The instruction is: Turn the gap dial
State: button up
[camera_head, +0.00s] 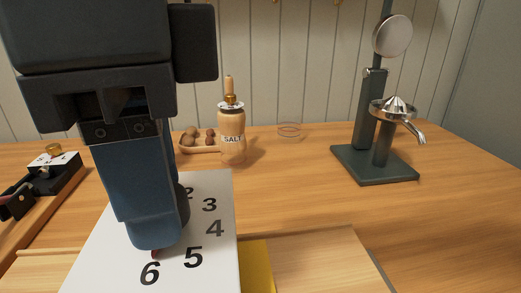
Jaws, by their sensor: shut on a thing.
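A white panel (218,259) printed with dark numbers lies in front of me. The 2, 3, 4, 5 and 6 show in an arc along its right and near side. The dark round edge of the gap dial (184,203) shows just right of my fingers. My gripper (155,242) points down over the panel and is shut on the dial, and it hides most of it. A small red mark (155,254) shows below my fingertips, just above the 6. The other numbers are hidden behind my gripper.
A salt mill (232,140), a small wooden tray with brown round things (198,146) and a glass bowl (289,132) stand behind. A green juicer-like press (345,161) stands at the right. A dark device (55,172) is at the left. The table's right middle is clear.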

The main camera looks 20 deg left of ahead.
jog(key=o, duration=1.1)
jog(key=shift+c, duration=0.2)
jog(key=shift+r, duration=0.15)
notch_tip(320, 180, up, 8)
jog(key=shift+f+p, duration=0.25)
jog(key=shift+p, duration=0.55)
